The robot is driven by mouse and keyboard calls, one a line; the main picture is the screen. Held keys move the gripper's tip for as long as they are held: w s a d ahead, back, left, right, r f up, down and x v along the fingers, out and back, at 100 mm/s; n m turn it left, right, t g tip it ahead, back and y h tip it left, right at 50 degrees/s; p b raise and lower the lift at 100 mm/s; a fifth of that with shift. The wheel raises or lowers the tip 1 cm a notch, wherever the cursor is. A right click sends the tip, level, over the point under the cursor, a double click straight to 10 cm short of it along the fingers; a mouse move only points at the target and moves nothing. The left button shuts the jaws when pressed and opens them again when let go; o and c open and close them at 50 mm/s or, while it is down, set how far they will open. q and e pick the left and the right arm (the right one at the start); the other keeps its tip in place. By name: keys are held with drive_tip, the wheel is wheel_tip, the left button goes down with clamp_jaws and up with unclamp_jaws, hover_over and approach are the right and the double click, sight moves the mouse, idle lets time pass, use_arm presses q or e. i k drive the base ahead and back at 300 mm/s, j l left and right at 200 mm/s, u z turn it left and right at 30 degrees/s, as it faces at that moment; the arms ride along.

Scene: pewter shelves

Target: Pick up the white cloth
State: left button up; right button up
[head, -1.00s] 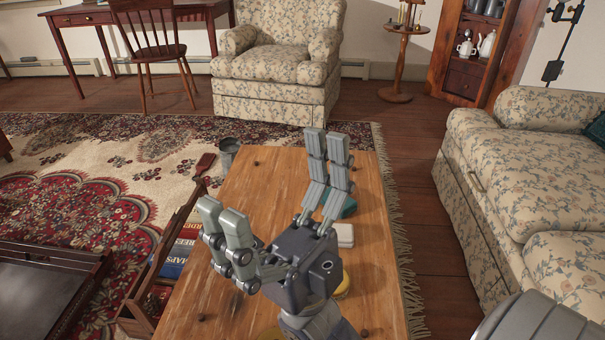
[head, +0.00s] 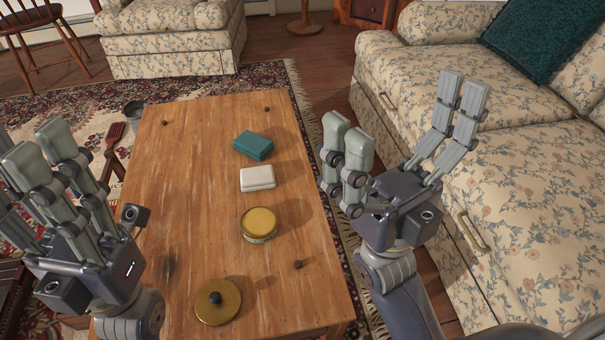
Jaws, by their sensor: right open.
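The white cloth (head: 258,179) is a small folded block lying on the wooden table (head: 190,150). It sits between a folded teal cloth (head: 253,146) behind it and a round yellow tin (head: 259,224) in front of it. My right gripper (head: 405,112) is open and empty, to the right of the table and apart from the cloth, in front of the sofa. My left gripper (head: 42,148) is at the left edge of the view, left of the table. Its fingers overlap, so its opening cannot be judged.
A round brass lid (head: 217,301) with a dark knob lies near the table's front edge. A grey metal pail (head: 134,113) stands by the table's far left corner. The floral sofa (head: 520,170) is close on the right. The table around the white cloth's left side is bare.

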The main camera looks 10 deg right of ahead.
sight(262, 178)
drive_tip(key=k+l, duration=0.2)
drive_tip(key=k, duration=0.2)
drive_tip(key=k+l, duration=0.25)
drive_tip(key=k, duration=0.2)
drive_tip(key=k+l, duration=0.2)
drive_tip(key=k, duration=0.2)
drive_tip(key=z, duration=0.05)
